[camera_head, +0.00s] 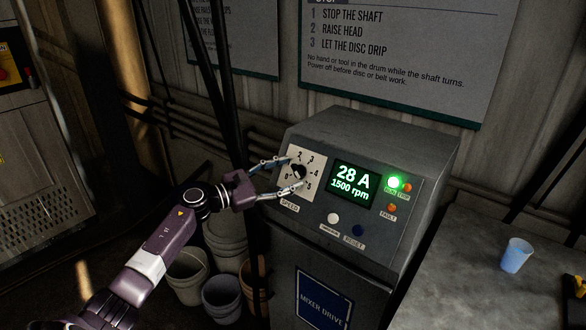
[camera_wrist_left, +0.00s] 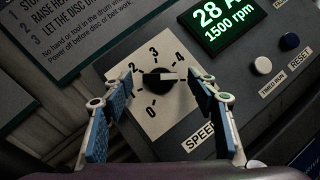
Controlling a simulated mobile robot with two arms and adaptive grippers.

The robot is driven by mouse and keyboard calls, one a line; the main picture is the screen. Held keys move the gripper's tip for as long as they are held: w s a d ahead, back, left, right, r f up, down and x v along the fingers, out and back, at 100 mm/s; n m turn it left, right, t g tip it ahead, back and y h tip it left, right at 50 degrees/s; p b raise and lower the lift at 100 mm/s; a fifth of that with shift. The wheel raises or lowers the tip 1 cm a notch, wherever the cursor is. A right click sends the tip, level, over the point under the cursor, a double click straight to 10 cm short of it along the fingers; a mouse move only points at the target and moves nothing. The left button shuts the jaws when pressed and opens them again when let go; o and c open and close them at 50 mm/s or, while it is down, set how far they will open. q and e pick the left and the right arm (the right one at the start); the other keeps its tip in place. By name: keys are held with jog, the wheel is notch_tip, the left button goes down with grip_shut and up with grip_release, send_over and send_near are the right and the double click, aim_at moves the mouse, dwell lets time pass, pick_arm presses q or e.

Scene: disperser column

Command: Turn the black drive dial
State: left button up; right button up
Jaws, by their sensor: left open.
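The black drive dial (camera_head: 298,171) sits on a white plate numbered from 0 upward, marked SPEED, on the left of the grey control box. In the left wrist view the dial (camera_wrist_left: 158,79) shows near the middle, with its grip bar lying roughly sideways. My left gripper (camera_head: 294,172) is open at the plate, one finger on each side of the dial. In the left wrist view, gaps show between the fingers (camera_wrist_left: 161,74) and the dial. The right finger hides part of the scale past 4. My right gripper is not in view.
The display (camera_head: 352,184) reads 28 A and 1500 rpm, and a green lamp (camera_head: 393,182) glows. A white button (camera_head: 333,218) and a blue button (camera_head: 358,230) sit below. Buckets (camera_head: 222,299) stand under my left arm. A blue cup (camera_head: 516,255) stands on the right-hand table.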

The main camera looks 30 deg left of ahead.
aim_at(298, 172)
pick_arm(q)
jog(key=shift+x, duration=0.85)
jog(key=shift+w+d, duration=0.1)
jog(key=shift+w, duration=0.2)
jog(key=shift+c, duration=0.6)
jog(key=c, duration=1)
jog(key=shift+c, duration=0.2)
jog(key=shift+n, duration=0.4)
